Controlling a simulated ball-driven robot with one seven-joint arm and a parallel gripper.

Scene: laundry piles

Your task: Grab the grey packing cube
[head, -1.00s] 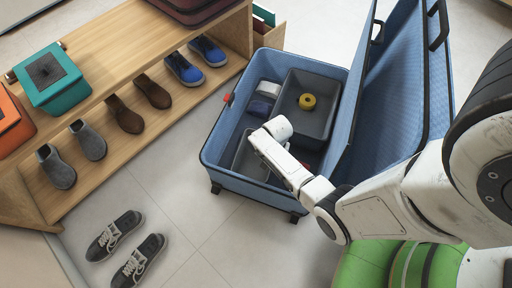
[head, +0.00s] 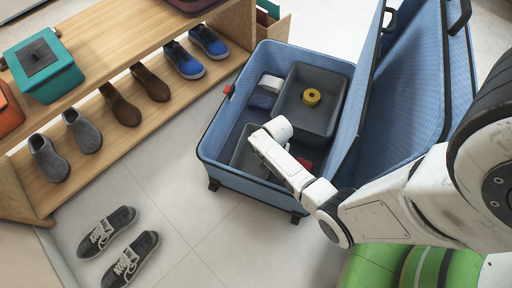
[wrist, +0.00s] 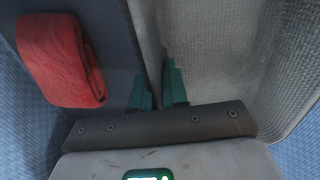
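The grey packing cube (head: 243,151) looks like an open grey box in the near part of the blue suitcase (head: 222,167), partly hidden behind my gripper and arm. In the wrist view its light grey woven side (wrist: 215,45) fills the right, with a pale edge running up the middle. My gripper (wrist: 158,93) reaches down at this edge. Its two teal fingers are a narrow gap apart and appear to straddle the edge. Whether they press on it I cannot tell. The fingertips are hidden in the head view.
A red folded cloth (wrist: 62,60) lies close left of the fingers in the wrist view. The raised suitcase lid (head: 412,90) stands right. A wooden shoe rack (head: 150,110) is left; floor lies between.

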